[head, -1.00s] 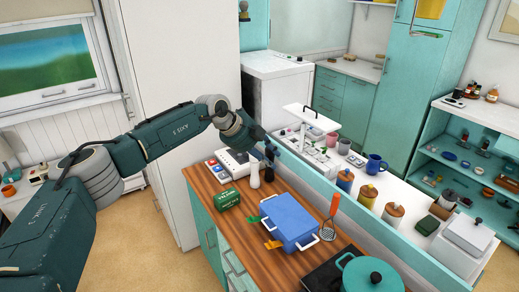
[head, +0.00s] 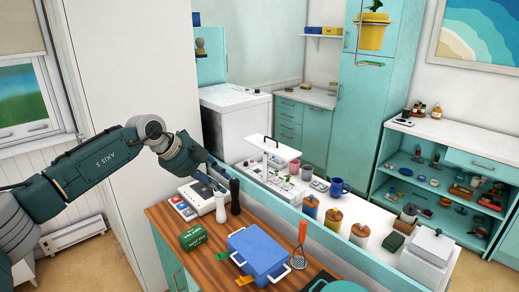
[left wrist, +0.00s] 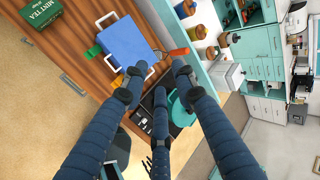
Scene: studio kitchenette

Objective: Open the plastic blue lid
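The blue plastic lid (head: 258,250) sits flat on a box with white handles on the wooden counter, with a green clip and an orange clip at its left side. It also shows in the left wrist view (left wrist: 133,42), upper left of the fingers. My left gripper (head: 220,184) is up and left of the lid in the head view, near the mills, apart from the lid. In the left wrist view its fingers (left wrist: 155,84) are spread with nothing between them. My right gripper does not show.
A green tea box (head: 193,237), a white mill (head: 222,207), a black mill (head: 235,196) and a scale-like device (head: 198,198) stand left of and behind the lid. A raised ledge borders the counter.

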